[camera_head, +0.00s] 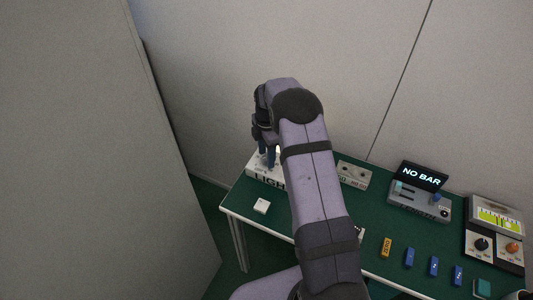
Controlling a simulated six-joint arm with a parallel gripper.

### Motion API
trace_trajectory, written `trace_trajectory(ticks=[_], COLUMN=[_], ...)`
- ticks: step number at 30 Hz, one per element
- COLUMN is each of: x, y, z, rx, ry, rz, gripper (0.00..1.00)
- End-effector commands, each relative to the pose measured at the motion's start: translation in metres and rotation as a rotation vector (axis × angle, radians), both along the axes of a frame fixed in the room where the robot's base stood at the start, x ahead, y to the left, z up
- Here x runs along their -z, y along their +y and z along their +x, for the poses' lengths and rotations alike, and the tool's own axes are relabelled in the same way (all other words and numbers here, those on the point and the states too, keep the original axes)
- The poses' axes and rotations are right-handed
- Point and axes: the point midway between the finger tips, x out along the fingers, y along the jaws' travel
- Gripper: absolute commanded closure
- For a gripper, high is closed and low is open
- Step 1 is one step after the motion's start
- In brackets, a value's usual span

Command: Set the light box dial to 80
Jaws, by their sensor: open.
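The light box (255,167) is a pale box with dark lettering, "LIGHT" partly readable, at the left back of the green table. My arm covers its right part. Its dial cannot be made out, as my gripper and arm are in front of it. My gripper (266,158) points down over the light box, with its dark fingers open at or just above the box top. I cannot tell whether the fingers touch anything.
A grey panel (353,174), a "NO BAR" display unit (420,200) and a gauge with knobs (494,228) stand to the right. Several blue blocks and an orange block (386,247) lie near the front edge.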

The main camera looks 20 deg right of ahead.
Motion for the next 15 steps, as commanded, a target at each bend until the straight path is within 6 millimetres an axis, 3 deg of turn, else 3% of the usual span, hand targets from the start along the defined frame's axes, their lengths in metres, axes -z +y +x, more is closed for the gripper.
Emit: trace_trajectory(ticks=[2, 6, 7, 15], x=[-0.0001, -0.0002, -0.0002, -0.0002], y=[0.0000, 0.0000, 0.0000, 0.0000], z=[0.0001, 0.0000, 0.0000, -0.0001], rx=[0.000, 0.000, 0.000, 0.015], ry=[0.000, 0.000, 0.000, 0.000], rz=[0.000, 0.000, 0.000, 0.000], gripper=[0.59, 0.92, 0.95, 0.95])
